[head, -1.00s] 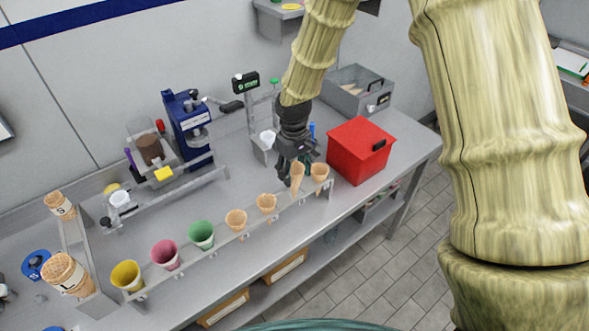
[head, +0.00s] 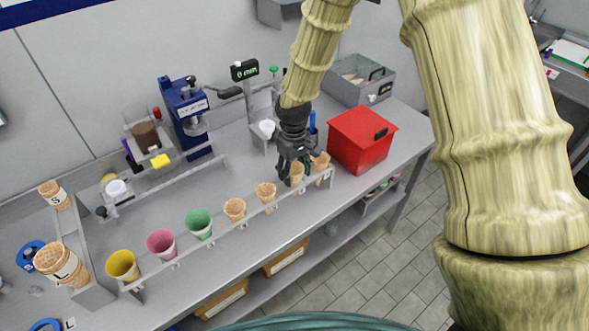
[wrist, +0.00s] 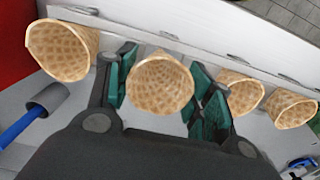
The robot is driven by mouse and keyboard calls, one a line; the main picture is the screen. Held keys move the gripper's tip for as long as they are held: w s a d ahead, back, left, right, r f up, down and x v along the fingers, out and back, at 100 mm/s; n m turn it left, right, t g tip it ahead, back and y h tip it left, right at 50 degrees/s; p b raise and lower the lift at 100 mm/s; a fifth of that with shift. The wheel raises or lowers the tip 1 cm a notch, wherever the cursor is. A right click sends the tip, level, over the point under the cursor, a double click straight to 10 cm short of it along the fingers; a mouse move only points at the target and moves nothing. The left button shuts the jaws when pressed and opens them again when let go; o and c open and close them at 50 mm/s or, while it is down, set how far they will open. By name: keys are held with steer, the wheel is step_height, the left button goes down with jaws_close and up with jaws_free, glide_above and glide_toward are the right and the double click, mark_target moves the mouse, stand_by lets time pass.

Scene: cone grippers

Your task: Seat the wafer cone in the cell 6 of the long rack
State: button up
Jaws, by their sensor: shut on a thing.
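The wafer cone (head: 297,174) is held upright between the fingers of my gripper (head: 295,168), at the long rack (head: 218,236). In the wrist view the cone (wrist: 160,86) shows its open mouth between the two green finger pads. It stands at the rack place between a wafer cone on its left (head: 265,192) and the wafer cone at the rack's right end (head: 320,162). Its tip and the rack's hole are hidden, so I cannot tell whether it rests in the cell. The cell labels are too small to read.
Yellow (head: 122,265), pink (head: 161,243) and green (head: 199,223) cones and another wafer cone (head: 234,209) stand along the rack to the left. A red box (head: 361,140) is close on the right. A blue machine (head: 186,112) stands behind.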

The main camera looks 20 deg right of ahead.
steer(key=o, duration=0.8)
steer(key=shift+c, duration=0.2)
steer(key=shift+r, duration=0.1)
step_height(320, 180, up, 12)
steer(key=shift+w, duration=0.1)
stand_by(0.4)
steer(key=shift+d+f, duration=0.1)
steer(key=shift+f, duration=0.1)
stand_by(0.3)
